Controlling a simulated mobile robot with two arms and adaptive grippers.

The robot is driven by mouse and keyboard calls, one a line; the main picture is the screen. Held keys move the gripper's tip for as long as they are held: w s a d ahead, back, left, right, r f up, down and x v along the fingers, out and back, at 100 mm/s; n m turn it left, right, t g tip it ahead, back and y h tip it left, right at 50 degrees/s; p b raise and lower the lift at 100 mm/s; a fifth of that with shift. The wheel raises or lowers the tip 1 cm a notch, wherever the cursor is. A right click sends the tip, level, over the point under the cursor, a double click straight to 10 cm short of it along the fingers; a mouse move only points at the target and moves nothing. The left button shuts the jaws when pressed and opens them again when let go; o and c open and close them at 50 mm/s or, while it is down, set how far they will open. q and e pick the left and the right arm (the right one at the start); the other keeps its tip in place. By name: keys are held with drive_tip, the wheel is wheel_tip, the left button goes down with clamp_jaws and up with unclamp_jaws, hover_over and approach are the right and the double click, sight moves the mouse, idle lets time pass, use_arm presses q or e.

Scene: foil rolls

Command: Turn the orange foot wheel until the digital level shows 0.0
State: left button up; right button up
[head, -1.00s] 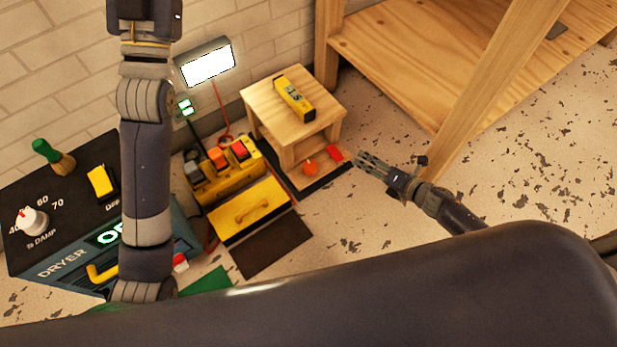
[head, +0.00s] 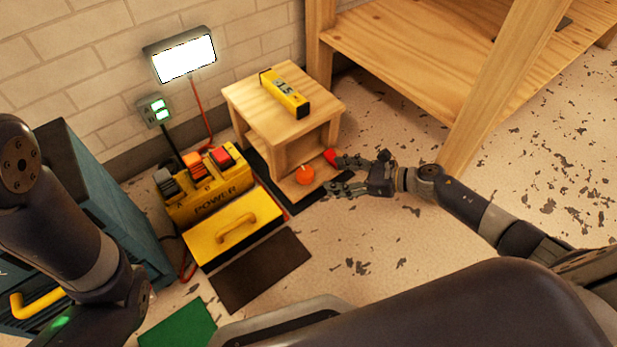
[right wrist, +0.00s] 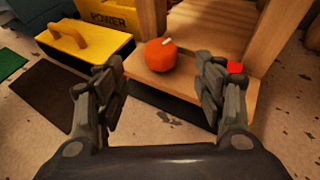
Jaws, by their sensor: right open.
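The orange foot wheel (head: 304,174) sits low at the front of a small wooden stand (head: 283,132). It also shows in the right wrist view (right wrist: 160,55), with a pale mark on top, ahead of and between my fingers. The yellow digital level (head: 285,93) lies on top of the stand; its reading is too small to make out. My right gripper (head: 340,175) is open and empty, just right of the wheel and apart from it. The left arm shows at the left of the head view, but its gripper is out of view.
A red block (head: 330,156) lies beside the wheel at the stand's right leg. A yellow POWER box (head: 208,186) and a yellow lidded box (head: 233,228) stand left. A wooden shelf unit (head: 440,50) rises behind right. Speckled floor (head: 385,240) in front is clear.

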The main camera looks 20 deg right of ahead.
sight(311, 174)
drive_tip(key=b+x, duration=0.3)
drive_tip(key=x, duration=0.5)
drive_tip(key=shift+w+a+f+b, duration=0.2)
drive_tip(key=shift+w+b, duration=0.05)
drive_tip(key=shift+b, duration=0.15)
drive_tip(key=shift+w+a, duration=0.2)
drive_tip(key=shift+a, duration=0.05)
drive_tip(key=shift+c, duration=0.3)
drive_tip(key=c, duration=1)
